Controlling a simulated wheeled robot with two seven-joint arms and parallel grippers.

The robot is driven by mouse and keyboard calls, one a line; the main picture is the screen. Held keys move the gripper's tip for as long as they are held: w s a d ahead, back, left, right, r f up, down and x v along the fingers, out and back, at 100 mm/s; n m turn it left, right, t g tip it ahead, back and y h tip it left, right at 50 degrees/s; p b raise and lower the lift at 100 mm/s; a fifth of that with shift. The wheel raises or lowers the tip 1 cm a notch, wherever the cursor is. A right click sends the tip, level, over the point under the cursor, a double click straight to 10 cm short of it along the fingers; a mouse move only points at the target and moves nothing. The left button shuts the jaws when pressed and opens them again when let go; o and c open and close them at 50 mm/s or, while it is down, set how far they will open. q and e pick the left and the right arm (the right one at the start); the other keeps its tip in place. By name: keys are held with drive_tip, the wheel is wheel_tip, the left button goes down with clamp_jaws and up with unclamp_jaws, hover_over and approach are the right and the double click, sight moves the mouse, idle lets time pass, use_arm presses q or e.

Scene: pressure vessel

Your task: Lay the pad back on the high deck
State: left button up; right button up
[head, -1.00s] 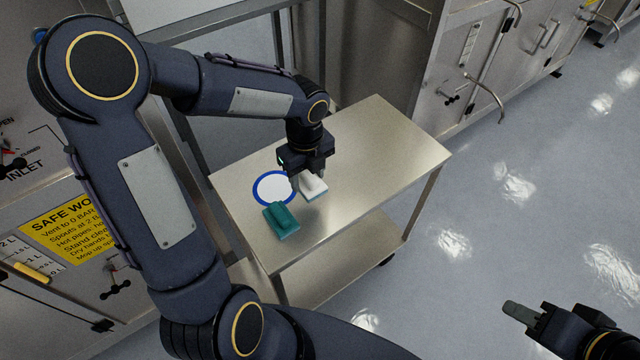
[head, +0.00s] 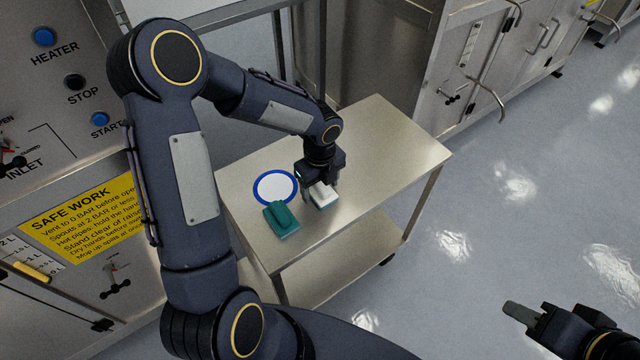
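The pad (head: 323,195), a small block with a white top and a teal lower layer, is at the fingers of my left gripper (head: 321,184). The gripper points down and appears shut on it. The pad is low over the steel high deck (head: 385,150) of the cart; I cannot tell whether its underside touches the deck. Part of the pad's far side is hidden by the fingers. My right gripper (head: 521,313) is at the lower right over the floor, away from the cart; its finger gap cannot be made out.
A teal block with a raised grip (head: 281,219) lies on the deck just left of the pad. A white disc with a blue rim (head: 275,187) lies behind it. The deck's right part is clear. A lower shelf (head: 325,262) is underneath. Steel cabinets stand behind.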

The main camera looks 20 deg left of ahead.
sight(320, 184)
use_arm(q)
drive_tip(key=shift+o, duration=0.2)
drive_tip(key=shift+r, duration=0.15)
wheel_tip(320, 184, up, 12)
drive_tip(key=s+r+n+t+h, duration=0.2)
drive_tip(key=s+r+n, duration=0.1)
drive_tip(key=s+n, duration=0.7)
drive_tip(key=s+r+n+t+h, duration=0.1)
drive_tip(key=s+r+n+t, duration=0.2)
drive_tip(key=s+n, duration=0.7)
drive_tip(key=shift+s+d+n+t+h+p, duration=0.3)
drive_tip(key=shift+s+d+n+h, duration=0.1)
drive_tip(key=shift+n, duration=2.6)
